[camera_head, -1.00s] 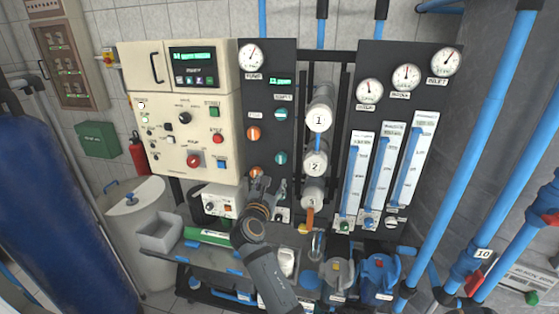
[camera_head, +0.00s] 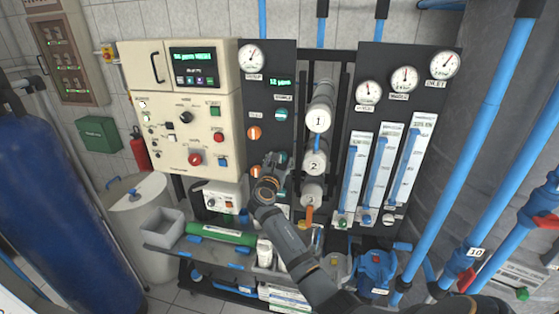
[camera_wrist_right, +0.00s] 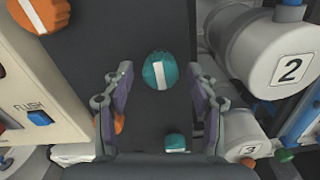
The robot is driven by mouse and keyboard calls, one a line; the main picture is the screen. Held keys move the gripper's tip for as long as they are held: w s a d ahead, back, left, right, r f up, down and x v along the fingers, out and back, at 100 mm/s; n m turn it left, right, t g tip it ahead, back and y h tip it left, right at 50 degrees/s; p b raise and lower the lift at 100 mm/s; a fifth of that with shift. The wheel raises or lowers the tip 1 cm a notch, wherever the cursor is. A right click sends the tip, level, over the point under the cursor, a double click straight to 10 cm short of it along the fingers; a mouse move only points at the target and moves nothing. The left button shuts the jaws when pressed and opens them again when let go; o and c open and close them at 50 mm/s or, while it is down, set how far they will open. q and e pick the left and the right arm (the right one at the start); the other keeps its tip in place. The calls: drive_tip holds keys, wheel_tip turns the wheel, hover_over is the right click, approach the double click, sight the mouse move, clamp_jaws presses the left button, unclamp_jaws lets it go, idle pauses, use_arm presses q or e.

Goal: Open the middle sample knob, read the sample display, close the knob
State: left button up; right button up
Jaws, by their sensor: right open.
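The middle sample knob (camera_head: 281,143) is a round teal knob on the dark panel, just above my right gripper (camera_head: 273,160). In the right wrist view the teal knob (camera_wrist_right: 158,71) has a nearly upright, slightly tilted white stripe. My right gripper (camera_wrist_right: 158,88) is open, its two fingers either side of this knob in the picture. I cannot tell whether they touch it. The upper teal knob (camera_head: 281,114) shows above. The green sample display (camera_head: 280,82) seems to read 12 ppm. My left gripper is not in view.
Orange knobs (camera_head: 254,132) sit left of the teal ones. The beige control box (camera_head: 180,110) stands to the left. White numbered cylinders (camera_head: 318,120) stand close on the right, with flow meters (camera_head: 381,168) beyond. A bench with a green cylinder (camera_head: 222,234) lies below.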

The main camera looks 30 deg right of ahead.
drive_tip(key=shift+c, duration=0.3)
drive_tip(key=c, duration=1.1)
drive_tip(key=shift+f, duration=0.1)
drive_tip(key=shift+m, duration=0.3)
drive_tip(key=shift+m+b, duration=6.95)
drive_tip(key=shift+m, duration=1.75)
drive_tip(key=shift+w+a, duration=0.1)
